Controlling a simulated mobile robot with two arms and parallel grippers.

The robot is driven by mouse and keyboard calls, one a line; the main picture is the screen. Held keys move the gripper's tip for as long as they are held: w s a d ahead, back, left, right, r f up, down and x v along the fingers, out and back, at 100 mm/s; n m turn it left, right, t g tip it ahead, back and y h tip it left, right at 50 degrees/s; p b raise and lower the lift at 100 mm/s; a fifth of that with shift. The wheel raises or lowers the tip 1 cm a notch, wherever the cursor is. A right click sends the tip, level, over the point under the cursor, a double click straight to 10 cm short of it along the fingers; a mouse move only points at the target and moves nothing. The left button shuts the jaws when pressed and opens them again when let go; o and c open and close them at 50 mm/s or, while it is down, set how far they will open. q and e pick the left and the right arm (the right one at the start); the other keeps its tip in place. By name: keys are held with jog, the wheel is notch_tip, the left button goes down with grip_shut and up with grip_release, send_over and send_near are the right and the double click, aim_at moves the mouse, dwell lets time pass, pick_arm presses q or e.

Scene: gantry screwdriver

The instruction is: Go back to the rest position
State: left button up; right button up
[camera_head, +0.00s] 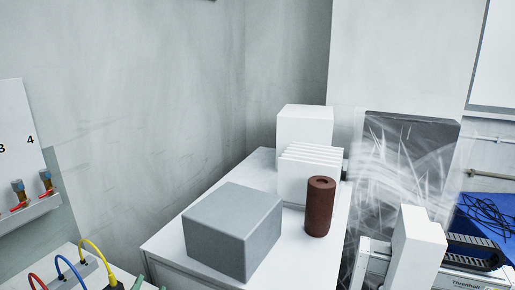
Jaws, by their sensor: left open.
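My right gripper is not in view. No screwdriver can be made out.
A white table (165,240) bears a grey box (230,230), a brown cylinder (319,207) and white blocks (305,125). A cable block (72,268) stands at lower left. A gantry with a cable chain (475,250) is at right.

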pick_arm(q)
jog(key=s+f+n+g, duration=0.4)
jog(key=s+f+g, duration=0.4)
jog(key=s+f, duration=0.45)
jog(key=s+d+f+g+h, duration=0.25)
jog(key=s+f+g, duration=0.35)
jog(key=s, duration=0.6)
jog(key=s+d+f+g+p, duration=0.1)
jog(key=s+f, duration=0.1)
jog(key=f, duration=1.2)
jog(key=s+f+p, duration=0.1)
jog(key=s+f, duration=0.1)
jog(key=f, duration=1.1)
jog(key=s+a+f+g, duration=0.1)
jog(key=s+a+f, duration=0.2)
jog(key=s+f, duration=1)
jog(key=shift+s+p, duration=0.45)
jog(key=shift+s, duration=0.65)
jog(key=shift+y, duration=0.25)
